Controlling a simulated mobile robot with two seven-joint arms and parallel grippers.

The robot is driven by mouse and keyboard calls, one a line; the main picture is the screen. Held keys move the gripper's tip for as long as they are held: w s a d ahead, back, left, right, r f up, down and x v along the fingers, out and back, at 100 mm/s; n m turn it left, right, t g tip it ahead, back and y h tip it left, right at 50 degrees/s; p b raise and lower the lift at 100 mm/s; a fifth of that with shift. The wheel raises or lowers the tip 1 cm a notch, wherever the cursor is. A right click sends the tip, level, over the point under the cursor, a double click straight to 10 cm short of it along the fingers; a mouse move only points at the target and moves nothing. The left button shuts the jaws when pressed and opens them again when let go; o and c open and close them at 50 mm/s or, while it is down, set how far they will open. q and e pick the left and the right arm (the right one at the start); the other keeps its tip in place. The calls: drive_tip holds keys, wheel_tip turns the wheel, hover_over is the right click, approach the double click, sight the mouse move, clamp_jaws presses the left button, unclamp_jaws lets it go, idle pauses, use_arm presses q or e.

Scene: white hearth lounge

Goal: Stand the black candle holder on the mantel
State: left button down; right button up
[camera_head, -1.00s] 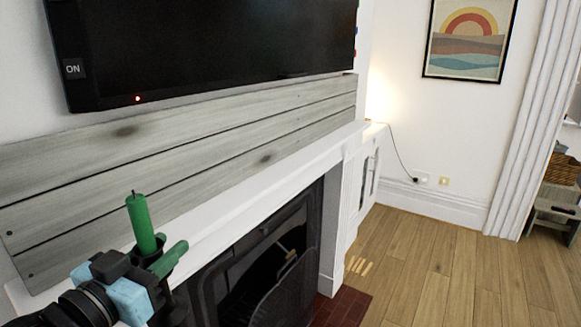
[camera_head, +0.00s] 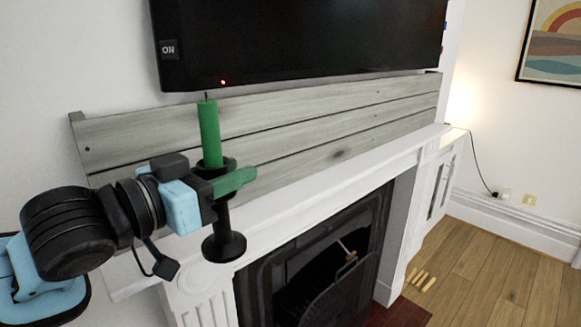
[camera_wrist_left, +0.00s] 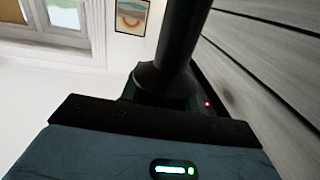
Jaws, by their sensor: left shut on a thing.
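The black candle holder (camera_head: 223,246) has a round base and a thin stem, and it carries a green candle (camera_head: 209,135). It is upright, and it also shows in the left wrist view (camera_wrist_left: 176,42). My left gripper (camera_head: 224,184), with green fingers, is shut on the holder just below its cup. The white mantel (camera_head: 310,196) runs under the grey planks. The holder's base overlaps the mantel's left part in the head view; I cannot tell whether it touches. My right gripper is not in view.
A black television (camera_head: 300,40) hangs above the grey plank panel (camera_head: 290,125). The dark fireplace (camera_head: 310,270) lies below the mantel. The mantel's top is clear to the right of the holder. A white cabinet (camera_head: 436,190) stands beyond its right end.

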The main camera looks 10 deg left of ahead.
use_arm(q)
drive_tip(key=shift+a+r, duration=0.1)
drive_tip(key=a+f, duration=0.1)
drive_tip(key=a, duration=1.4)
drive_tip(key=shift+s+a+f+b, duration=0.25)
drive_tip(key=shift+s+b, duration=0.1)
drive_tip(key=shift+b, duration=0.1)
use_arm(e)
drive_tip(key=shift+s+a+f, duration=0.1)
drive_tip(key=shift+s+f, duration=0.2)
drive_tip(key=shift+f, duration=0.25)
use_arm(q)
drive_tip(key=shift+a+f+p, duration=0.15)
drive_tip(key=shift+f+p, duration=0.5)
drive_tip(key=shift+f, duration=1.1)
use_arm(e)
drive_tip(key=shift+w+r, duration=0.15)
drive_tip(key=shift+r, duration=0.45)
